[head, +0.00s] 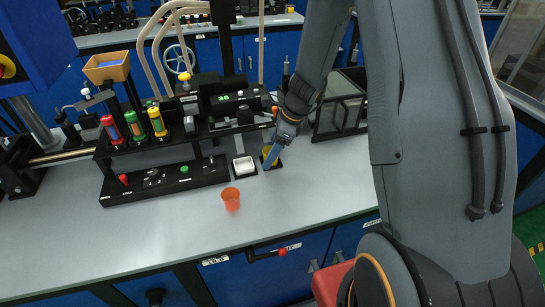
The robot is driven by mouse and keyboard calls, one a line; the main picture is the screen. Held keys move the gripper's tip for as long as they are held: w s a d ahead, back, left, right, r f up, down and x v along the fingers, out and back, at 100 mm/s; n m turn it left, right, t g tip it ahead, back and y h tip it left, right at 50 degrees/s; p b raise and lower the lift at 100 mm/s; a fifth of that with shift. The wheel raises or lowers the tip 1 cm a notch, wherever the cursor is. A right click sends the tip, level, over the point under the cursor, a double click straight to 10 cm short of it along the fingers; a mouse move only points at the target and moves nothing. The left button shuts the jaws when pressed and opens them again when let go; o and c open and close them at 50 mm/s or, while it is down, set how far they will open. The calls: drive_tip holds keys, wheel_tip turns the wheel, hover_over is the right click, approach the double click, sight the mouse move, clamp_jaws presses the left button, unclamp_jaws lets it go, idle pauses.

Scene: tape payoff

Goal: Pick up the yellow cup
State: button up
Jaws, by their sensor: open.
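The yellow cup (267,152) stands on a small dark pad on the grey bench, right of the white square dish. My gripper (270,160) is at the cup, with its blue-grey fingers reaching down over it. The fingers hide part of the cup. The jaws are open, and I cannot tell from this view whether they touch the cup.
An orange cup (231,199) stands nearer the bench's front edge. The white dish (245,167) is close left of the yellow cup. A black machine (230,100) stands behind, and a dark glass-sided box (340,110) to the right.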

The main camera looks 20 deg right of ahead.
drive_tip(key=c, duration=1.1)
